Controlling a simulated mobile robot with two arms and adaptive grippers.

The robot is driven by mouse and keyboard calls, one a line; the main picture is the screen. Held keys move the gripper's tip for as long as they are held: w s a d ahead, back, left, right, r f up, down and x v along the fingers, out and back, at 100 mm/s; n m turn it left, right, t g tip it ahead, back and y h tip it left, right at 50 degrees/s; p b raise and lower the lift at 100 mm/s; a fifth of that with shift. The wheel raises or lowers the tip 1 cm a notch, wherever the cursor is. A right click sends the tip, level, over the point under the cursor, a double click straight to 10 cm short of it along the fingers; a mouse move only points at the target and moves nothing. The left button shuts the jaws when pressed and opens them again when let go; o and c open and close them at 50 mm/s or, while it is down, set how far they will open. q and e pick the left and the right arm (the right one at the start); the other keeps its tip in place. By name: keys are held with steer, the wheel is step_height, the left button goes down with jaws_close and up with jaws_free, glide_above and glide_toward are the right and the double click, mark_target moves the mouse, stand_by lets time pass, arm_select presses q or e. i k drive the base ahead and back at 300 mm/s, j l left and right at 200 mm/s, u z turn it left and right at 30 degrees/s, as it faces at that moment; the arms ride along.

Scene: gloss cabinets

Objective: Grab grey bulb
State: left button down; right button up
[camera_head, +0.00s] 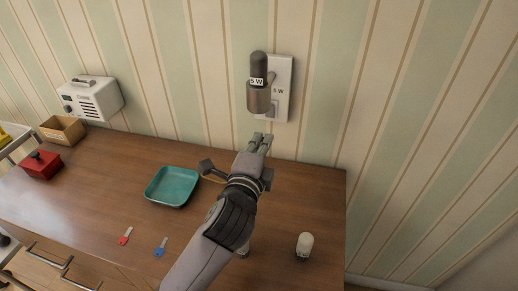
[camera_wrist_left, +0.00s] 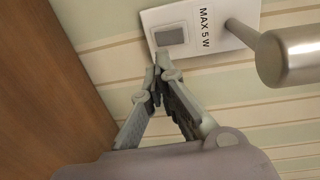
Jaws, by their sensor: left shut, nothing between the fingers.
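The grey bulb (camera_head: 259,64) is dark, rounded at the top and has a "5 W" label. It stands upright in a metallic socket (camera_head: 258,98) on a white wall plate (camera_head: 283,80). My left gripper (camera_head: 263,137) is shut and empty, just below the plate and socket, apart from the bulb. In the left wrist view its fingertips (camera_wrist_left: 158,76) meet near the plate's edge, by a grey switch (camera_wrist_left: 172,36). The socket (camera_wrist_left: 292,58) is at the right there; the bulb is not visible in that view. My right gripper is not in view.
A white bulb (camera_head: 305,242) stands near the wooden tabletop's (camera_head: 120,180) right end. A teal tray (camera_head: 172,186), red key (camera_head: 125,236), blue key (camera_head: 161,247), red box (camera_head: 42,165), cardboard box (camera_head: 62,131) and white appliance (camera_head: 92,98) lie leftward. A dark object (camera_head: 207,167) sits beside my arm.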

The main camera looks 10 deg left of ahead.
mark_target(258, 59)
steer(key=k, duration=1.5)
